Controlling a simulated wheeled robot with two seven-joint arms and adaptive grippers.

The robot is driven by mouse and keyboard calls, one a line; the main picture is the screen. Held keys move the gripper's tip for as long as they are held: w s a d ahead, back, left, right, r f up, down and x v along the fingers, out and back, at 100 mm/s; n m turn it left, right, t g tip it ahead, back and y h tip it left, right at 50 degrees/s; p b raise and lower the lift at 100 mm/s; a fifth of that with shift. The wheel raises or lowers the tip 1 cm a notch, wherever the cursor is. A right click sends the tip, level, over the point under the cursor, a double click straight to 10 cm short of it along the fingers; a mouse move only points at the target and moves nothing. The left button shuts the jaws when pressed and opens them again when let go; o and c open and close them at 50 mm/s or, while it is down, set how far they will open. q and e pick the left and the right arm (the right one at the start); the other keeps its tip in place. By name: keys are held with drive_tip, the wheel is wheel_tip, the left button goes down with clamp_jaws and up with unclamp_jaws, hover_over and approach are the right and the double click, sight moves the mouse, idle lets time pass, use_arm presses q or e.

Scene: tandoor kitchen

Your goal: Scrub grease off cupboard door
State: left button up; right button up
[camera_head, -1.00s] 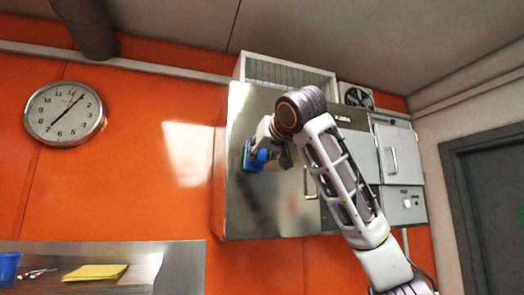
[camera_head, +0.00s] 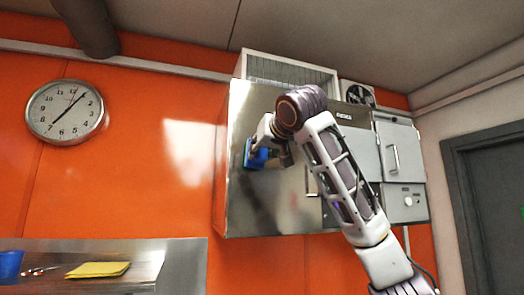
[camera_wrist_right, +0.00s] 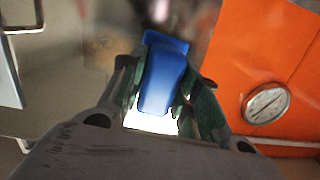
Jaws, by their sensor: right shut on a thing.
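The steel cupboard door (camera_head: 265,205) hangs on the orange wall, with a bar handle on its right edge. My right gripper (camera_head: 268,146) is at the door's upper left part. It is shut on a blue scrubber (camera_head: 256,156), which lies against or very close to the door; contact cannot be told for sure. In the right wrist view the scrubber's blue handle (camera_wrist_right: 163,80) sits between the fingers (camera_wrist_right: 160,95). A brownish smudge (camera_wrist_right: 101,47) shows on the door there. My left gripper is not in view.
A steel counter (camera_head: 180,265) at lower left holds a yellow cloth (camera_head: 98,269) and a blue cup (camera_head: 10,265). A wall clock (camera_head: 65,111) hangs at the left. A grey cabinet (camera_head: 398,150) adjoins the cupboard; a dark door (camera_head: 490,205) stands far right.

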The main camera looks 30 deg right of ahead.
drive_tip(key=shift+w+d, duration=0.2)
drive_tip(key=shift+w, duration=0.5)
idle(0.6)
drive_tip(key=shift+d, duration=0.1)
drive_tip(key=shift+s+d+b, duration=0.15)
drive_tip(key=shift+s+d, duration=0.1)
drive_tip(key=shift+d, duration=0.65)
drive_tip(key=shift+s+d+b, duration=0.15)
drive_tip(key=shift+s+d, duration=0.1)
drive_tip(key=shift+d, duration=0.6)
drive_tip(key=shift+s+d, duration=0.2)
drive_tip(key=shift+d, duration=0.7)
drive_tip(key=shift+s+d, duration=0.15)
drive_tip(key=shift+d, duration=0.75)
drive_tip(key=shift+d, duration=0.2)
drive_tip(key=d, duration=0.1)
drive_tip(key=s+d, duration=0.1)
drive_tip(key=d, duration=0.1)
drive_tip(key=shift+d, duration=0.2)
drive_tip(key=shift+a, duration=0.15)
